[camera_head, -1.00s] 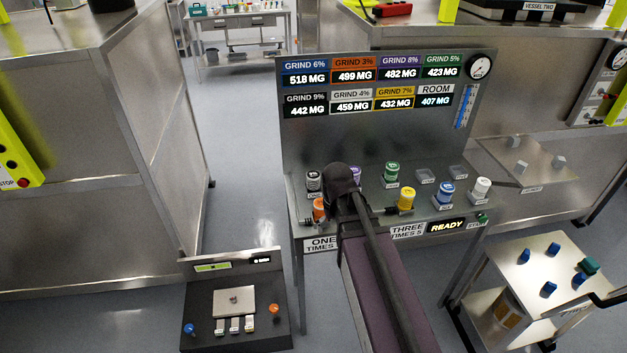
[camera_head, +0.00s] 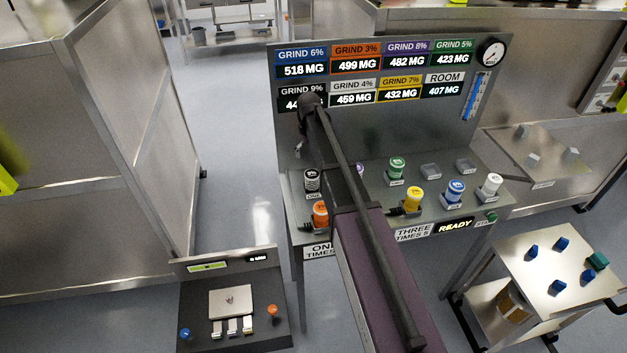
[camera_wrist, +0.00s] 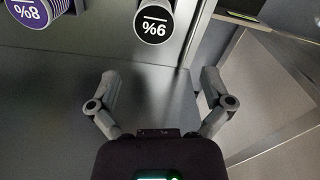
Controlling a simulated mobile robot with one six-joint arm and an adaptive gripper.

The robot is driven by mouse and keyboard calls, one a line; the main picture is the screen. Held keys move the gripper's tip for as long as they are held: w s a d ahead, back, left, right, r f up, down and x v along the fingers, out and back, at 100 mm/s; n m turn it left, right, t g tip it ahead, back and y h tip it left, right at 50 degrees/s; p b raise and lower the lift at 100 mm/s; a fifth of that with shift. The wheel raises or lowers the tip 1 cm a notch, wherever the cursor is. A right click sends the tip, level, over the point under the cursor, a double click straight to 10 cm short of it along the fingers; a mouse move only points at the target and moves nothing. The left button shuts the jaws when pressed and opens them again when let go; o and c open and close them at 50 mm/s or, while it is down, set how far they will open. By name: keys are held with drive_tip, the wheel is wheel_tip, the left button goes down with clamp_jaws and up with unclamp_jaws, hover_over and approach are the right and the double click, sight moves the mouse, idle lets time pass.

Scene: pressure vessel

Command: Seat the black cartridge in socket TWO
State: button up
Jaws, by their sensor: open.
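In the head view my dark wrist is in front of the display panel, above the black cartridge.
A purple cartridge (camera_wrist: 40,10) stands beside the black one. Orange (camera_head: 320,214), yellow (camera_head: 413,198), green (camera_head: 397,168), blue (camera_head: 455,191) and white (camera_head: 491,185) cartridges also stand on the bench. The display panel (camera_head: 400,130) rises behind them. A trolley (camera_head: 530,262) stands at right.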

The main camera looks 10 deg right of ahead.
sight(311, 173)
drive_tip(key=shift+s+r, duration=0.1)
drive_tip(key=shift+d, duration=0.1)
drive_tip(key=shift+f+b, duration=0.4)
drive_tip(key=shift+f, duration=0.05)
wheel_tip(311, 173, down, 8)
drive_tip(key=b, duration=0.8)
drive_tip(key=shift+d+r, duration=0.1)
drive_tip(key=shift+d+f+b, duration=0.15)
drive_tip(key=shift+f+b, duration=2.4)
drive_tip(key=shift+f, duration=0.05)
drive_tip(key=c, duration=1.1)
